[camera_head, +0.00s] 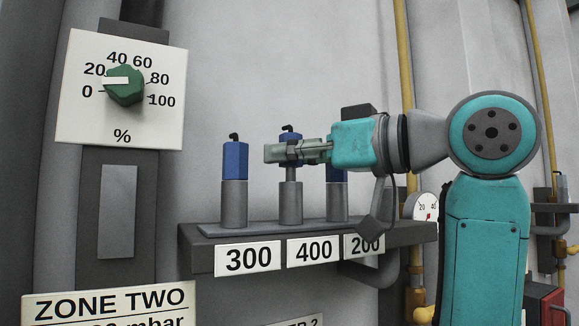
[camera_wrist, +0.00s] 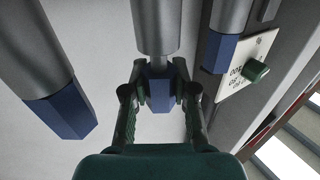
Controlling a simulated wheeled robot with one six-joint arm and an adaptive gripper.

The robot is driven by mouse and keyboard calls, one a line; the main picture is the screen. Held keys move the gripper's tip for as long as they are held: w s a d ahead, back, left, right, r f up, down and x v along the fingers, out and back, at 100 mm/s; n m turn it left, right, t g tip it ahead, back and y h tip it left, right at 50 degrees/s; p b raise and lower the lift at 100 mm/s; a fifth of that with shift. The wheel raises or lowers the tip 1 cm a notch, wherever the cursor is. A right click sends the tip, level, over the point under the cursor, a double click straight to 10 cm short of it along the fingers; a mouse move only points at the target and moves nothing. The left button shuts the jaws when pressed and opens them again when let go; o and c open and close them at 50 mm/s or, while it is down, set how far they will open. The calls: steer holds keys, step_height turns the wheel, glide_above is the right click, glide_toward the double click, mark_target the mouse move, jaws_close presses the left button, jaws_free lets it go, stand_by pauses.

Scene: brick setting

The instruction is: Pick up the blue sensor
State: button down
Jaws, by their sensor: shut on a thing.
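Three blue sensors with black hooked tops stand in a row over grey cylinders on a shelf. My gripper (camera_head: 285,152) comes in from the right and is shut on the middle blue sensor (camera_head: 291,135), over the 400 label. The wrist view shows this sensor (camera_wrist: 160,92) between both fingers. A thinner grey stem (camera_head: 290,173) shows between it and its cylinder (camera_head: 290,204), so it sits higher off its cylinder than its neighbours. The left blue sensor (camera_head: 235,161) rests directly on its cylinder. The right blue sensor (camera_head: 337,168) is partly hidden behind my gripper.
The dark shelf (camera_head: 196,250) carries labels 300 (camera_head: 249,257), 400 (camera_head: 313,251) and 200 (camera_head: 365,245). A green percent dial (camera_head: 125,86) is on the left. A pressure gauge (camera_head: 422,207) and yellow pipes are on the right. The wall above the sensors is clear.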

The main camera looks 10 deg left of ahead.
steer(key=shift+r, duration=4.1)
